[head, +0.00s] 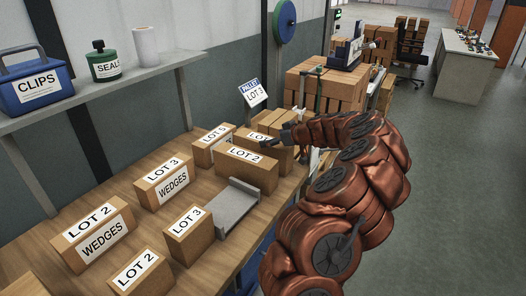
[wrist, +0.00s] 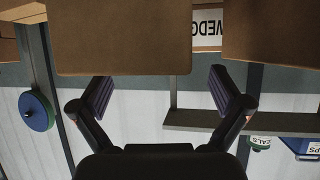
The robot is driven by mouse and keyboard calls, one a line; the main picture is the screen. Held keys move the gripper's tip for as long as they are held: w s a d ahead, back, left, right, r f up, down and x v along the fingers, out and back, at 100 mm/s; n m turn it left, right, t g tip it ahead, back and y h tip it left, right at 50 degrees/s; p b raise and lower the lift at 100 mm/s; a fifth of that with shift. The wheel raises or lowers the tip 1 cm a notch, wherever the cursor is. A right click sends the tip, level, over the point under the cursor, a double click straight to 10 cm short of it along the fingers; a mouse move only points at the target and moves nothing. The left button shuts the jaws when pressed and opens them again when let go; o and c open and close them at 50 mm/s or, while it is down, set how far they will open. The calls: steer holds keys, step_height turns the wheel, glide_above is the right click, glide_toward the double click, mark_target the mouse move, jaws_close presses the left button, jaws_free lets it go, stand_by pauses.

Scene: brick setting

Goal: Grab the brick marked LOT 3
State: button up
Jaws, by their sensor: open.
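A brown brick marked LOT 3 (head: 187,247) stands on the wooden table, beside a grey tray-like piece. Another brown block marked LOT 3 WEDGES (head: 148,196) stands behind it, to the left. My gripper (head: 284,141) is over the far right part of the table, near a LOT 2 brick and a partly hidden brick with a cut-off label. In the wrist view my gripper (wrist: 162,92) is open and empty, its fingers apart below a plain brown block face (wrist: 122,40). No lot label shows on that face, so I cannot tell which brick it is.
Bricks marked LOT 2 (head: 240,175), LOT 2 (head: 150,281) and LOT 2 WEDGES (head: 75,250) share the table with the grey piece (head: 228,221). A shelf (head: 110,93) runs above. A PALLET LOT 3 sign (head: 253,93) stands behind, near stacked bricks (head: 325,88).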

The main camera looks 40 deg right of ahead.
mark_target(264, 139)
steer(key=w, duration=0.1)
steer(key=w+a+f+p, duration=0.1)
steer(key=shift+w+f, duration=0.15)
steer(key=shift+w, duration=0.2)
steer(key=shift+p+x, duration=0.4)
steer(key=shift+x, duration=0.45)
steer(key=c, duration=1.9)
